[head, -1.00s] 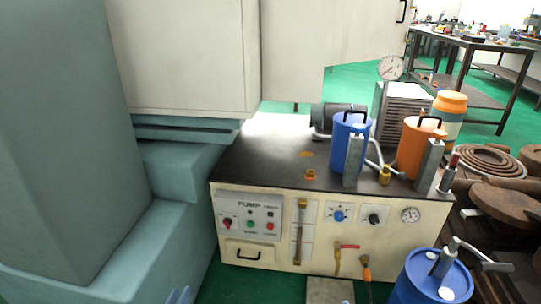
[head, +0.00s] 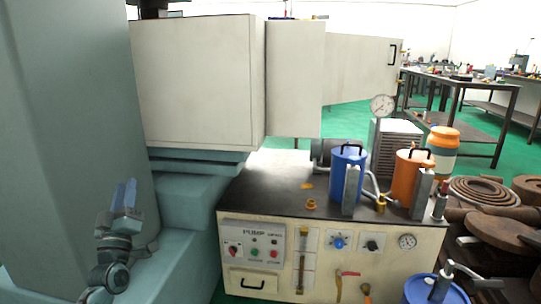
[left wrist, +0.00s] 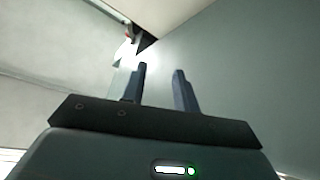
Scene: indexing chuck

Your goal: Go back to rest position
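My left gripper (head: 124,194) is at the lower left of the head view, in front of the large grey-green machine body (head: 80,120). Its two bluish fingers point up. In the left wrist view my left gripper (left wrist: 162,88) shows two dark fingers standing apart, with nothing between them. It is open and empty. A grey-green surface fills the right of that view, and a pale panel is on the left. My right gripper is not in view.
A pump unit (head: 270,250) with knobs and a gauge stands at the centre. A blue canister (head: 348,170) and an orange canister (head: 408,175) stand on it. A blue drum (head: 435,290) is at the lower right. Green floor (head: 350,125) shows behind.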

